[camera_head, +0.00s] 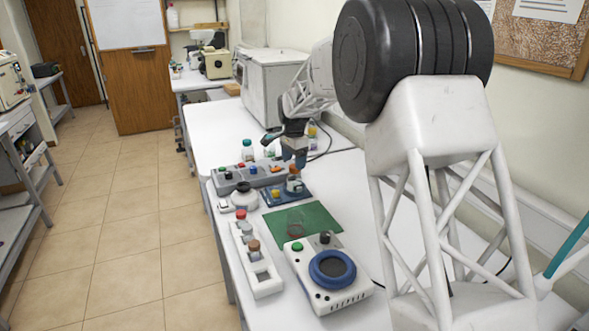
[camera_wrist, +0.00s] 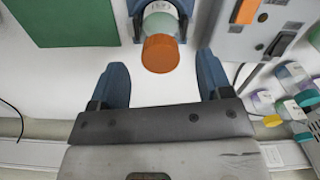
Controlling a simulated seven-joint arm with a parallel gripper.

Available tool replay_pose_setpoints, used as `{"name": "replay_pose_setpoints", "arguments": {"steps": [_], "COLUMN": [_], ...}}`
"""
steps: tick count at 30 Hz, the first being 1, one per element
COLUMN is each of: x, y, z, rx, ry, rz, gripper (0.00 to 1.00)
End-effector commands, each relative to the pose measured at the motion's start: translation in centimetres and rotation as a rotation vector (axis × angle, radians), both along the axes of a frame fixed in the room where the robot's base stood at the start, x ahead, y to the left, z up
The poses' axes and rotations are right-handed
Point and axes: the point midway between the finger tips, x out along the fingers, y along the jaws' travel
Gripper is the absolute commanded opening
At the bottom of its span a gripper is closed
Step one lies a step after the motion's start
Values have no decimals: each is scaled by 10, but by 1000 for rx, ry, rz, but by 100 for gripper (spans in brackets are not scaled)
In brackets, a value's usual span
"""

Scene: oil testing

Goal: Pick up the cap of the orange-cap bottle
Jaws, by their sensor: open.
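The orange cap (camera_wrist: 160,53) sits on a small bottle (camera_wrist: 160,22) with a pale body, at the top middle of the wrist view. The bottle stands at a blue holder (camera_wrist: 190,8). My gripper (camera_wrist: 163,72) is open and empty; one blue finger is on each side, with the cap just beyond the fingertips, between their lines. In the head view the gripper (camera_head: 294,153) hangs right above the bottle (camera_head: 294,185) on the blue holder (camera_head: 271,191). The gap between fingers and cap is hard to judge there.
A grey panel with switches (camera_head: 228,178) lies behind the holder. A green mat (camera_head: 318,216), a round-topped heater (camera_head: 312,296) and a white rack (camera_head: 268,287) with several capped bottles are in front. Small bottles (camera_wrist: 292,75) stand at the wrist view's right edge.

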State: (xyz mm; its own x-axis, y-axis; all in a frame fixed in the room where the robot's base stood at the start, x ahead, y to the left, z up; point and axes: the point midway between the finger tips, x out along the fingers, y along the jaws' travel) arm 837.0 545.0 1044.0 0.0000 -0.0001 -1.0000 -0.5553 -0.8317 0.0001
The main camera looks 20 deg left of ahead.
Motion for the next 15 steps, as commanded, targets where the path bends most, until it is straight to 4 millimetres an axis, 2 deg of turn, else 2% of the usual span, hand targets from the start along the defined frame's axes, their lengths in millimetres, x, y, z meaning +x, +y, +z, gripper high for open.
{"name": "replay_pose_setpoints", "arguments": {"steps": [6, 15], "x": [0, 0], "y": [0, 0], "z": [-20, -23], "rx": [0, 0], "ry": [0, 0], "rz": [0, 0], "gripper": [72, 72]}}
